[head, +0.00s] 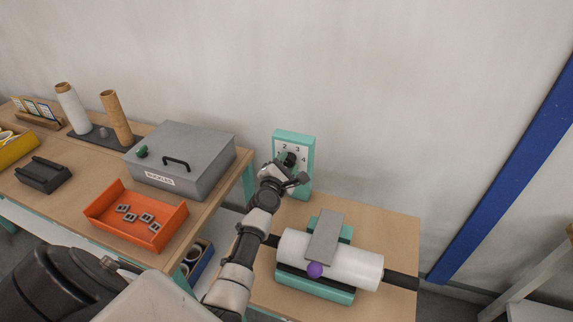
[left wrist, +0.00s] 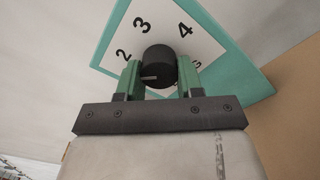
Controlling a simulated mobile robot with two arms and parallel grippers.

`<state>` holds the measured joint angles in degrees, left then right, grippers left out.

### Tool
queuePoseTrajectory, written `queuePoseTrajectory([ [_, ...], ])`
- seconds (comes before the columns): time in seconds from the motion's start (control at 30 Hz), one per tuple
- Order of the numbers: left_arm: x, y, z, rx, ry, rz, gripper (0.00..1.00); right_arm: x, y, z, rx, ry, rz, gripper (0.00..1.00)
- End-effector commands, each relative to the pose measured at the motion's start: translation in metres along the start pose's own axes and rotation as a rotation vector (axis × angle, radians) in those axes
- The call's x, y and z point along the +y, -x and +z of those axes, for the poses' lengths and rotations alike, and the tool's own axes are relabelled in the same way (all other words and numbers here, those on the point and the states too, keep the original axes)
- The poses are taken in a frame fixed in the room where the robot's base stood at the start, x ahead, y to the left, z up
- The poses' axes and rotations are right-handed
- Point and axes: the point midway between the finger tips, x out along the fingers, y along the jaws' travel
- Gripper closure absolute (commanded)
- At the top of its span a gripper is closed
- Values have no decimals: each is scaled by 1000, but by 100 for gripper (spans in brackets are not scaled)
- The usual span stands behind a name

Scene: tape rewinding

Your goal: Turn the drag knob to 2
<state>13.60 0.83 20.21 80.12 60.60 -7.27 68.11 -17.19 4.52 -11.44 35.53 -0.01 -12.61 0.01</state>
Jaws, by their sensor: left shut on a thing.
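The teal drag panel (head: 309,160) stands upright against the wall, with a white number face. Its black drag knob (left wrist: 159,62) sits in the middle of that face in the left wrist view. My left gripper (left wrist: 160,80) is shut on the knob, with one green finger on each side. The knob's white line points left in that view, a little below the number 2; the exact setting is unclear. Numbers 3 and 4 show above, and a number at right is partly hidden by the finger. In the head view my left gripper (head: 291,163) covers part of the panel.
Below the panel, a white roll (head: 355,265) lies in a teal cradle with a grey plate and purple ball on top. A grey lidded box (head: 205,150) and an orange tray (head: 172,236) stand on the left table. A blue beam (head: 510,165) is at right.

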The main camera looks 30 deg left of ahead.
Motion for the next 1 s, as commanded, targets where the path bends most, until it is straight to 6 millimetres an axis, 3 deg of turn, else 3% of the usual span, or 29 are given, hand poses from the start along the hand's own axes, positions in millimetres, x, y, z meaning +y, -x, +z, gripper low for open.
queuePoseTrajectory([
  [0.4,1,0,0,0,-192,-1,87,0,0,0,0,0,0,43],
  [0.97,0,0,0,0,-218,-2,87,0,0,0,0,0,1,43],
  [1.0,0,0,0,0,-218,-2,59,0,0,0,0,0,0,43],
])
